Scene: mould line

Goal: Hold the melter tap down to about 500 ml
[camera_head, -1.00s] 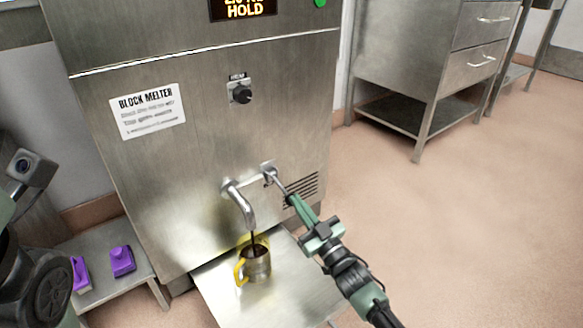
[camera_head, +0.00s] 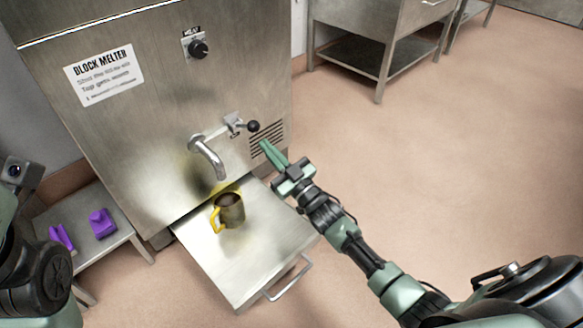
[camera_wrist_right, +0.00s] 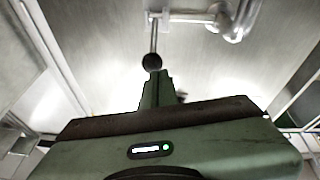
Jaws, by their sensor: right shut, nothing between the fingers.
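The steel block melter (camera_head: 150,120) has a curved spout (camera_head: 209,158) and, right of it, a tap lever with a black ball knob (camera_head: 253,126). The lever stands raised, and no stream shows below the spout. A steel jug with a yellow handle (camera_head: 230,211) stands on the tray under the spout, with dark liquid inside; its level cannot be read. My right gripper (camera_head: 266,147) is shut and empty, just below the knob and apart from it. In the right wrist view the knob (camera_wrist_right: 152,62) shows just beyond the fingertips. My left gripper is out of view; only part of that arm shows.
The pull-out tray (camera_head: 265,235) has a front handle. A low steel bench (camera_head: 125,230) with purple objects (camera_head: 102,223) stands at left. A control dial (camera_head: 198,48) is on the melter front.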

